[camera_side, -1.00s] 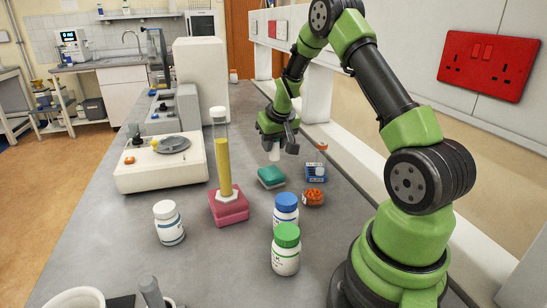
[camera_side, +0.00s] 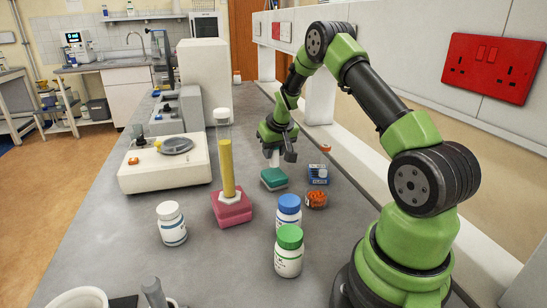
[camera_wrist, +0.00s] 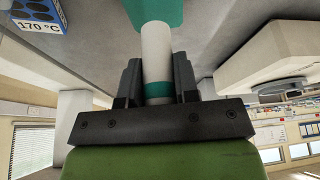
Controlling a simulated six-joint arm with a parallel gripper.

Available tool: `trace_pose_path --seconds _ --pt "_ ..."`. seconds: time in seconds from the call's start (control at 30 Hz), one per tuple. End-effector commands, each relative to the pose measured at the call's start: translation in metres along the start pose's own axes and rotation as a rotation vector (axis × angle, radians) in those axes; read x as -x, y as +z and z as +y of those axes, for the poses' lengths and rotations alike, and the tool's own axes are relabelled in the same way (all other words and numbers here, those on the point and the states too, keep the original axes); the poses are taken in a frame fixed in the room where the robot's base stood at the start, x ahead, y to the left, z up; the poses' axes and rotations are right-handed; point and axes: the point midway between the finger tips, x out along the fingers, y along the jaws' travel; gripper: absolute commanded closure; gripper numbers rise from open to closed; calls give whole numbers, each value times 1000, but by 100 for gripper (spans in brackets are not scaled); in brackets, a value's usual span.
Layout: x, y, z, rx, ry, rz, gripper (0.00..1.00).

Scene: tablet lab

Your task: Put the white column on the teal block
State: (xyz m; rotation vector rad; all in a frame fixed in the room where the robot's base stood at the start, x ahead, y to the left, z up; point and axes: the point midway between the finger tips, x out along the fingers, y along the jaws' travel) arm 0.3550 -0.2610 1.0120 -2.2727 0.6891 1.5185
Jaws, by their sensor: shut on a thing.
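My gripper (camera_side: 279,154) is shut on the white column (camera_side: 274,160) and holds it upright, directly over the teal block (camera_side: 273,182). The column's lower end is at or just above the block's top; I cannot tell whether they touch. In the wrist view the white column (camera_wrist: 157,45) stands between the two dark fingers of my gripper (camera_wrist: 157,70), with a teal band near the palm end. Its far end overlaps the teal block (camera_wrist: 155,10) at the top edge. The block lies flat on the grey bench.
A tall yellow cylinder on a pink base (camera_side: 232,214) stands left. Blue-capped (camera_side: 289,214) and green-capped (camera_side: 289,258) bottles stand in front. A white balance (camera_side: 165,177) is farther left.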

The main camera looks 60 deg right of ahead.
Motion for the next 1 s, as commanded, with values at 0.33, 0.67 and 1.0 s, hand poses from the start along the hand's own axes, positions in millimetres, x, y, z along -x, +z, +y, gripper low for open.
trace_pose_path --seconds 0.33,0.67,1.0 --pt "-20 8 0 0 0 1 98" --pt "-23 9 0 -1 0 0 46" --pt "-18 7 0 0 0 2 46"
